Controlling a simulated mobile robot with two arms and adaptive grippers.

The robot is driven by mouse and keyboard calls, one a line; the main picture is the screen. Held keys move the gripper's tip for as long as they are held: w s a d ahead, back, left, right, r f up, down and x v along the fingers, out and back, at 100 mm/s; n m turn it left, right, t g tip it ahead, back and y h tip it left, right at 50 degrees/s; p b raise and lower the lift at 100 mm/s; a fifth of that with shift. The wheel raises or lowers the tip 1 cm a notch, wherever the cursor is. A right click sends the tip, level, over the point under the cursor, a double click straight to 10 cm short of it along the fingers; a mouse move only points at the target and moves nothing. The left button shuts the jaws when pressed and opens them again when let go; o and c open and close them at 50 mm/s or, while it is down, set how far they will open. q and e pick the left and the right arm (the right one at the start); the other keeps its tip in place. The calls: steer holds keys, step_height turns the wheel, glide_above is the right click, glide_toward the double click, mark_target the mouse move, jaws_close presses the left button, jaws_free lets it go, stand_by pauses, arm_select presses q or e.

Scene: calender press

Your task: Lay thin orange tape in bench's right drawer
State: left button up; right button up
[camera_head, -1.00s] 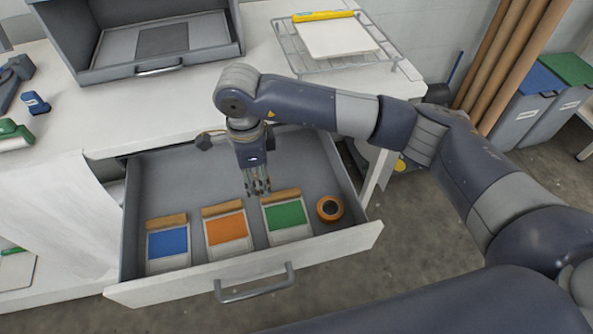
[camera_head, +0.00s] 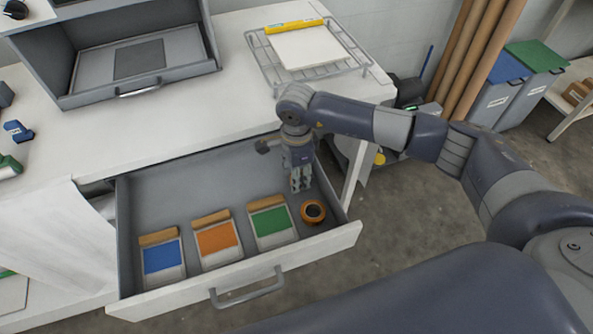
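The bench's right drawer (camera_head: 165,188) is pulled open. A small orange tape roll (camera_head: 313,211) with a dark centre lies flat on its floor, in the front right corner, right of the green-labelled pack. My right gripper (camera_head: 301,186) points down into the drawer, just behind and slightly left of the roll. No hold on the roll shows. The fingers look close together, and their gap is too small to judge. My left gripper is out of view.
Blue (camera_head: 162,257), orange (camera_head: 217,239) and green (camera_head: 270,222) packs lie in a row in the drawer. The drawer floor behind them is bare. A wire rack (camera_head: 262,62) with a white board and an open grey box (camera_head: 80,95) stand on the bench.

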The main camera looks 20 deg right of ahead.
steer(key=shift+f, duration=0.15)
steer(key=shift+f, duration=0.1)
steer(key=o, duration=0.8)
steer(key=shift+r, duration=0.35)
step_height(320, 180, up, 12)
steer(key=b, duration=0.2)
steer(key=shift+f+b, duration=0.15)
steer(key=shift+b, duration=0.15)
